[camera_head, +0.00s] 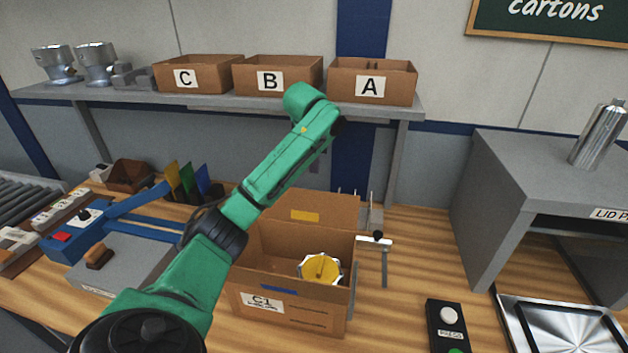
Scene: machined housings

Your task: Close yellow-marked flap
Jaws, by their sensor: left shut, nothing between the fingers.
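An open cardboard carton labelled C1 (262,302) stands on the wooden bench. Its far flap bears a yellow mark (305,216) and stands up at the back edge, open. A blue mark (279,290) shows at the carton's near side. A housing with a round yellow top and silvery rim (320,269) sits inside the carton. My green left arm comes in from the lower left and crosses in front of the carton's left part, rising above the flap. I cannot make out its gripper's fingers; the arm hides that end. My right gripper is not in view.
A clamp with a black knob (377,237) stands close at the carton's right. A black button box (447,327) and metal tray (562,328) are farther right. A grey machine (112,262) lies left. Cartons C, B and A (371,85) stand on the shelf behind.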

